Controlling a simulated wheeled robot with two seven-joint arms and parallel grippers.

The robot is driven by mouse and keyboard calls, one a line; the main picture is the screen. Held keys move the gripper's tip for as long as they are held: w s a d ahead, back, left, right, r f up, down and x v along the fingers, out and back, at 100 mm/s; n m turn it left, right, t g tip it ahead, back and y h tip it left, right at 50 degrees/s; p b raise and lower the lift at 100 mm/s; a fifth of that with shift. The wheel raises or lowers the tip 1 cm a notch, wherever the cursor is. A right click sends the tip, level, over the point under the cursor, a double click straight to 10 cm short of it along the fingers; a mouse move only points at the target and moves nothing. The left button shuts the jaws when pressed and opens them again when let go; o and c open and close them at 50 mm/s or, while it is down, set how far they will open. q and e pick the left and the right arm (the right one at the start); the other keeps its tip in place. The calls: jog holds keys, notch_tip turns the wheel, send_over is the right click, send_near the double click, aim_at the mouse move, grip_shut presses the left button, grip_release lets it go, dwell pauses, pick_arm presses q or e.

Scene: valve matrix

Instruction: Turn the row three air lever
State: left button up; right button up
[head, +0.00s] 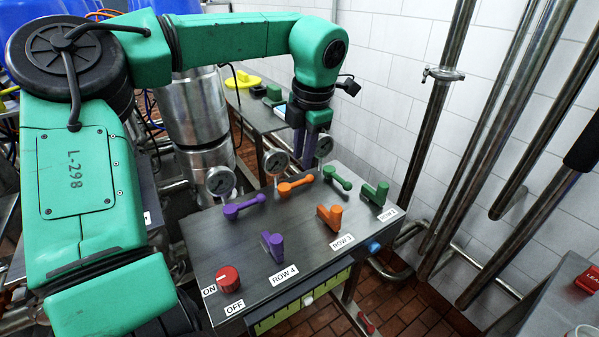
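The row three levers are orange. The rear one (295,186) lies flat in front of a gauge on the grey valve panel (215,240), and the front one (330,216) is a blocky handle behind the ROW 3 label (342,241). I cannot tell from markings which is the air lever. My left gripper (305,161) points down behind and above the rear orange lever, near the gauges. Its fingers look dark purple and are partly confused with the gauges, so their gap is unclear. It seems apart from the lever. My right gripper is out of view.
Purple row 4 levers (244,206) (272,246) stand left, green row 2 levers (337,178) (375,193) right. A red ON/OFF knob (228,279) is at front left. Round gauges (220,180) rise along the panel's back. Steel pipes (435,130) stand right of the panel.

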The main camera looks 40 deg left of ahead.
pick_arm(q)
send_over(299, 183)
jog(key=f, duration=0.5)
jog(key=shift+d+f+p, duration=0.1)
jog(key=shift+d+p, duration=0.1)
jog(key=shift+p, duration=0.2)
jog(key=x, duration=0.2)
jog(key=shift+w+a+f, duration=0.1)
jog(key=shift+f, duration=0.3)
jog(key=shift+s, duration=0.25)
jog(key=shift+w, duration=0.1)
grip_shut()
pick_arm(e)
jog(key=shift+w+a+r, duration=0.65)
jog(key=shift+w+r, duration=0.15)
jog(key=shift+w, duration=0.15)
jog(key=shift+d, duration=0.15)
